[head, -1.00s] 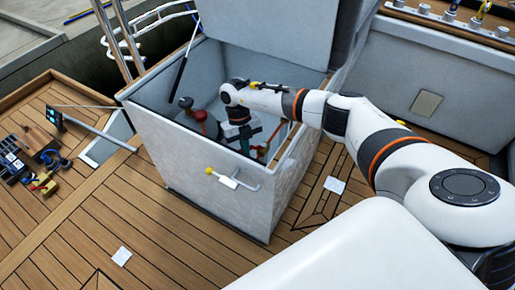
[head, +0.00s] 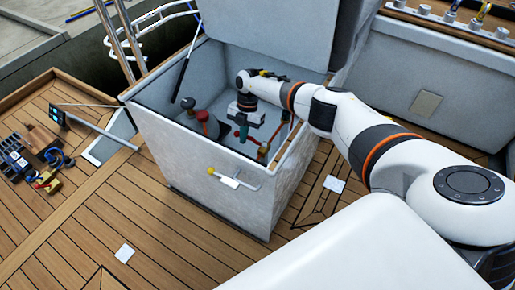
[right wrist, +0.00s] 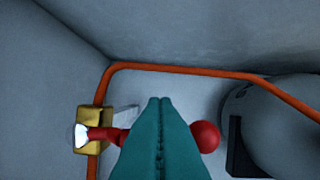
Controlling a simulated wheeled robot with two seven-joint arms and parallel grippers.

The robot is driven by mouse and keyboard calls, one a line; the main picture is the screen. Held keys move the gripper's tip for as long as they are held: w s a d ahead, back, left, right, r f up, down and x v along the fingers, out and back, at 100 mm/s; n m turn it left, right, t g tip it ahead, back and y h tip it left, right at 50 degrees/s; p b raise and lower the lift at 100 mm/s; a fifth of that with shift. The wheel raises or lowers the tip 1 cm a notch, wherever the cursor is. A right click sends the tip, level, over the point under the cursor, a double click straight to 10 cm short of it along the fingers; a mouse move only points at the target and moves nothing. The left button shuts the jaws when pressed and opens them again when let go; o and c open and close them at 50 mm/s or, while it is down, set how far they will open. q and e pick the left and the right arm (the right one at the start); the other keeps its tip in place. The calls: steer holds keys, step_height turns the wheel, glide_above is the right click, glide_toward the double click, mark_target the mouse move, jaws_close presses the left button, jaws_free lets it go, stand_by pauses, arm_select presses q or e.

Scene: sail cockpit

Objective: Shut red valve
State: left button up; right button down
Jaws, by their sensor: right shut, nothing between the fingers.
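The red valve (head: 263,151) is low inside the open white locker, near its front right corner. In the right wrist view it has a brass body (right wrist: 92,130) on an orange hose and a red lever ending in a red ball (right wrist: 206,137). The lever runs sideways across the picture, with its middle hidden behind my fingers. My right gripper (head: 241,138) reaches down into the locker beside the valve. Its teal fingers (right wrist: 160,102) are shut and empty, over the lever between body and ball; I cannot tell whether they touch it. My left gripper is not in view.
The locker's walls (head: 190,165) surround my gripper; its lid (head: 265,35) stands open behind. A grey tank (right wrist: 275,120) with a red fitting (head: 203,116) stands inside. A yellow-tipped latch (head: 225,176) sticks out in front. Loose gear lies on the deck at left.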

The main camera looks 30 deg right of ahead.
steer(key=shift+w+d+m, duration=0.25)
steer(key=shift+d+m, duration=0.05)
steer(key=shift+m, duration=0.3)
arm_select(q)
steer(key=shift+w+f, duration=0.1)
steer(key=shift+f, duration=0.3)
arm_select(e)
steer(key=shift+d, duration=0.1)
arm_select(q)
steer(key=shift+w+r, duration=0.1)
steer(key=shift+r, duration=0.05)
